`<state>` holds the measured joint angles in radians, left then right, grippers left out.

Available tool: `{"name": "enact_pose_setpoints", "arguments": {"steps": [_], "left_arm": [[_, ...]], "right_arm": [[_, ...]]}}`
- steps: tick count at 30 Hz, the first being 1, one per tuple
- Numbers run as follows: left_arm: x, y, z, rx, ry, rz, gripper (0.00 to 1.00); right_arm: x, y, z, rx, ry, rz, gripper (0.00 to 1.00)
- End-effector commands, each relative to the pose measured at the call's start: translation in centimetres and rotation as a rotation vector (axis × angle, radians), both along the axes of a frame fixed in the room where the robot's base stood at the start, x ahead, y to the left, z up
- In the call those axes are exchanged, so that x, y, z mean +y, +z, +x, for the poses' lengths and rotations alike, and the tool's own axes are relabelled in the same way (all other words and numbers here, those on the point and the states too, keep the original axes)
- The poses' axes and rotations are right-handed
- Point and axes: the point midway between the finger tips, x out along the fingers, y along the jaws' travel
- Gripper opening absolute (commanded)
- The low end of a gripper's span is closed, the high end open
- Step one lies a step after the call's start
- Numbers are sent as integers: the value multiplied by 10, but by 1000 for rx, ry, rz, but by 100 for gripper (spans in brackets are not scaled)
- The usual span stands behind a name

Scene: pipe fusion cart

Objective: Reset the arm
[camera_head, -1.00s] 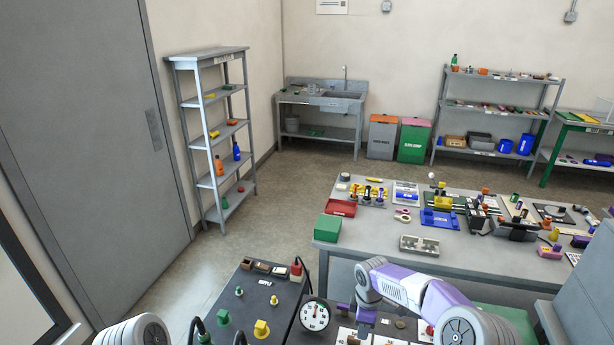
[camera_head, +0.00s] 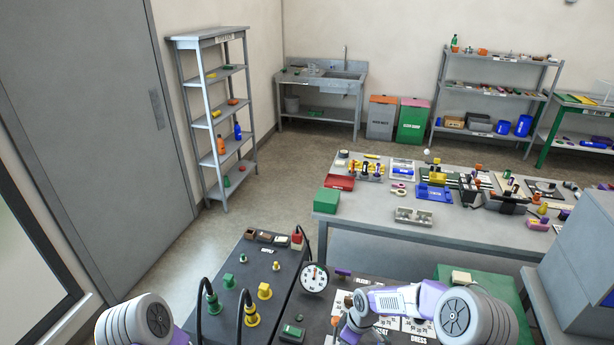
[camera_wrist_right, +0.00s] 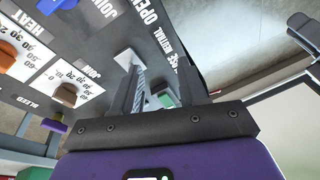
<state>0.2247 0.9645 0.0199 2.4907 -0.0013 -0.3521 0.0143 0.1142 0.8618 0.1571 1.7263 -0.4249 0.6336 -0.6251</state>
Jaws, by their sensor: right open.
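My right arm (camera_head: 405,300) comes in from the right over the cart, its white and purple forearm bent toward the lower middle of the head view. My right gripper shows in the right wrist view (camera_wrist_right: 158,88), with its two dark fingers apart over the cart's black panel (camera_wrist_right: 90,20). A grey rod-like part (camera_wrist_right: 137,88) shows beside the left finger; I cannot tell whether they touch. Nothing is clearly held. My left arm (camera_head: 140,322) shows only as a grey joint at the lower left of the head view. My left gripper is out of sight.
The cart's dark top (camera_head: 225,262) carries yellow and green fittings, black hoses and a round gauge (camera_head: 314,278). A long grey table (camera_head: 375,225) with trays and parts stands behind. A grey cabinet (camera_head: 575,265) is close on the right. Open floor lies left of the cart.

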Motion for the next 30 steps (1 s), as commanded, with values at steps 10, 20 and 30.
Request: {"name": "enact_pose_setpoints", "arguments": {"steps": [10,20,30], "left_arm": [[0,0,0,0,0,0,43],[0,-16,0,-1,0,0,43],[0,-85,0,0,1,0,43]], "right_arm": [[28,-77,-127,193,-640,157,43],[13,-110,-220,286,-1179,124,43],[14,-178,-218,283,-1169,126,43]]}}
